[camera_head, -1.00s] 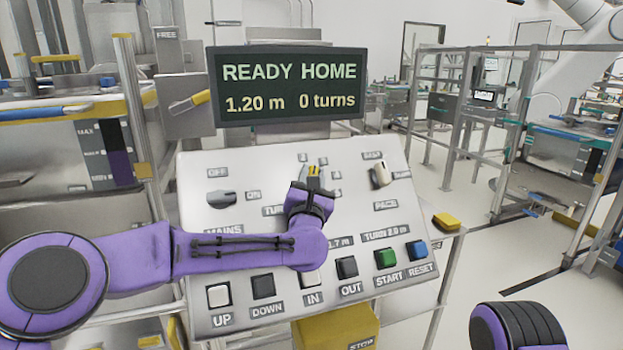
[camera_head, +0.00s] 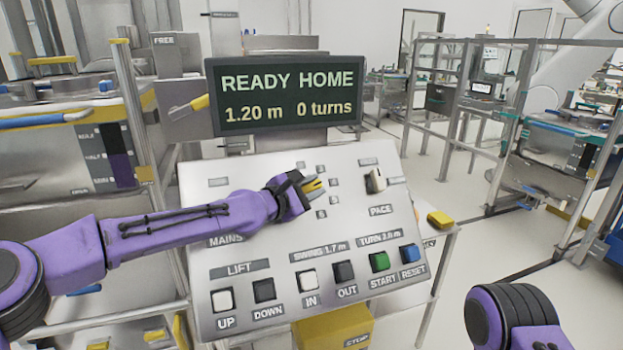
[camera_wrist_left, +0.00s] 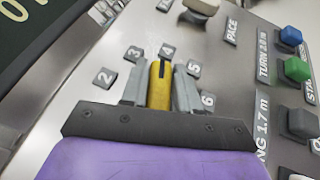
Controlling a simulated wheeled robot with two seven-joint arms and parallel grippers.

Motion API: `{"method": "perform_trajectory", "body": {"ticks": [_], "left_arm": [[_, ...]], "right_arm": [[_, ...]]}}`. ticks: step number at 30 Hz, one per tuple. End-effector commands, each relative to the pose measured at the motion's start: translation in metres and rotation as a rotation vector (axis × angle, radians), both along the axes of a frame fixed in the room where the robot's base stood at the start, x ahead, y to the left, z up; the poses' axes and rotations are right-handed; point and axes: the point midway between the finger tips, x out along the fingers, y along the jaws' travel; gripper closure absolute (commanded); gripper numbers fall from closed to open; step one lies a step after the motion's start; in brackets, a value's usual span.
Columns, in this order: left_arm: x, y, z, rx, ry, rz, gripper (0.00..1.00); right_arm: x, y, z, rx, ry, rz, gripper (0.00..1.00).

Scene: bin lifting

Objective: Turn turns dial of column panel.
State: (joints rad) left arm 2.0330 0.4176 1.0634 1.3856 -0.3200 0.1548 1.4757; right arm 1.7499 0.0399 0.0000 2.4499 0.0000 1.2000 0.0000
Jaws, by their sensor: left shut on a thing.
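The turns dial (camera_wrist_left: 160,88) is a yellow knob with a dark line on its top. In the left wrist view it stands between the two grey fingers of my left gripper (camera_wrist_left: 158,80), which is shut on it. The dark line faces the label 4, with labels 2, 3, 5 and 6 around. In the head view my left gripper (camera_head: 312,186) reaches the dial from the left over the column panel (camera_head: 240,180). The gripper hides part of the dial. My right gripper is out of view.
The display (camera_head: 288,95) above the panel reads READY HOME, 1.20 m, 0 turns. The cream PACE knob (camera_head: 376,181) stands right of the dial. A row of buttons, with a green START (camera_head: 379,262) and a blue RESET (camera_head: 410,253), runs along the panel's lower edge.

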Motion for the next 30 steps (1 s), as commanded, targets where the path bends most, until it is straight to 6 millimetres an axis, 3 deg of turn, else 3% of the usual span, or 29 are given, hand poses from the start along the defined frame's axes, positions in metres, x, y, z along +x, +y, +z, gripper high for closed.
{"method": "perform_trajectory", "body": {"ticks": [7, 24, 25, 26, 30], "left_arm": [[-0.0002, -0.0003, 0.0013, 0.062, 0.019, -0.055, 1.0], [-0.0006, -0.0008, -0.001, 0.083, 0.026, -0.073, 1.0], [-0.0006, -0.0009, -0.0009, 0.083, 0.026, -0.073, 0.6], [-0.0005, -0.0008, -0.0009, 0.082, 0.027, -0.073, 0.5], [-0.0005, -0.0007, -0.0008, 0.082, 0.026, -0.072, 0.49]], "right_arm": [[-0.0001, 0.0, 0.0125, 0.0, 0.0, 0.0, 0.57], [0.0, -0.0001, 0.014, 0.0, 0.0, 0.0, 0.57], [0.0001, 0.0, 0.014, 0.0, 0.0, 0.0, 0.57], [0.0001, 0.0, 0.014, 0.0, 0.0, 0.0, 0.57], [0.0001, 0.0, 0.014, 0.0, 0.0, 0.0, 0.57]]}}
